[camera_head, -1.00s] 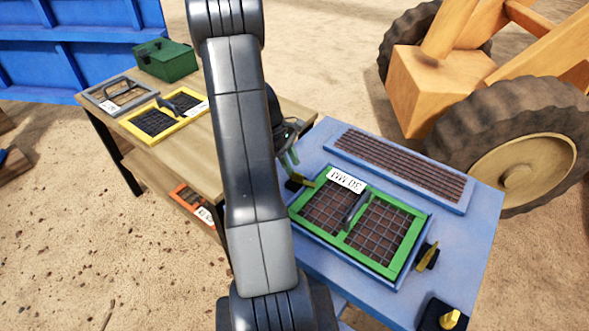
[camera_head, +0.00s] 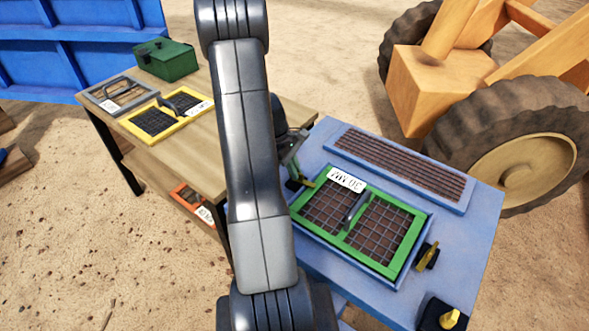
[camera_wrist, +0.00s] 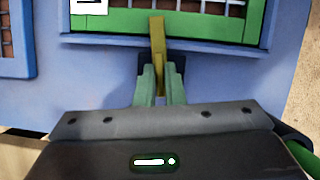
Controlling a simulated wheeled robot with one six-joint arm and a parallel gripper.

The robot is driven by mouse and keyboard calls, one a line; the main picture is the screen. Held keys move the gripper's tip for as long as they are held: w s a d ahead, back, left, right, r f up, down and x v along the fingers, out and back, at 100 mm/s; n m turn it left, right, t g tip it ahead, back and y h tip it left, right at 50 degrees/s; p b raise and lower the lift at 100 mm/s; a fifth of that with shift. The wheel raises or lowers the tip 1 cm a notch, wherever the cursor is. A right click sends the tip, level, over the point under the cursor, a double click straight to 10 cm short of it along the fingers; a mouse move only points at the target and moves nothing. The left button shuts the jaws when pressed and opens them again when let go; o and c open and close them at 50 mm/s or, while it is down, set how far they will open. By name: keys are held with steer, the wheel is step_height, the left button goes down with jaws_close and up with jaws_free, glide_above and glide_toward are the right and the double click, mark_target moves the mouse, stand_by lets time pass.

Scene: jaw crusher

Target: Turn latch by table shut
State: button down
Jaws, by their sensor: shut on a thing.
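The latch by the table is a small yellow lever on a black base, at the left edge of the blue machine top. In the wrist view the yellow latch (camera_wrist: 158,45) points away from my gripper, its tip over the green screen frame (camera_wrist: 130,22). My gripper (camera_wrist: 158,90) is shut on the latch, with one green finger on each side. In the head view the latch (camera_head: 307,183) shows beside the green screen frame (camera_head: 409,250), and my gripper (camera_head: 293,172) is partly hidden behind my arm.
A wooden table (camera_head: 190,160) with a yellow screen, a grey screen and a green box stands left. A second yellow latch (camera_head: 428,257) lies at the green frame's right edge, and a yellow knob (camera_head: 449,319) is at the front corner. A wheeled loader (camera_head: 520,170) stands behind.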

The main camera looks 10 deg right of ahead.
steer(key=shift+w+m+y, duration=0.1)
steer(key=shift+m+y, duration=0.3)
steer(key=shift+m, duration=0.6)
steer(key=c, duration=1.5)
jaws_free()
steer(key=shift+g, duration=0.3)
steer(key=shift+r, duration=0.1)
steer(key=v, duration=1.3)
steer(key=shift+a+r, duration=0.2)
steer(key=shift+r, duration=0.15)
steer(key=shift+f, duration=0.1)
steer(key=x, duration=1.3)
steer(key=shift+d+f, duration=0.2)
steer(key=shift+f, duration=0.05)
steer(key=shift+f+n+h, duration=0.1)
steer(key=shift+n+h, duration=0.3)
steer(key=shift+n, duration=0.6)
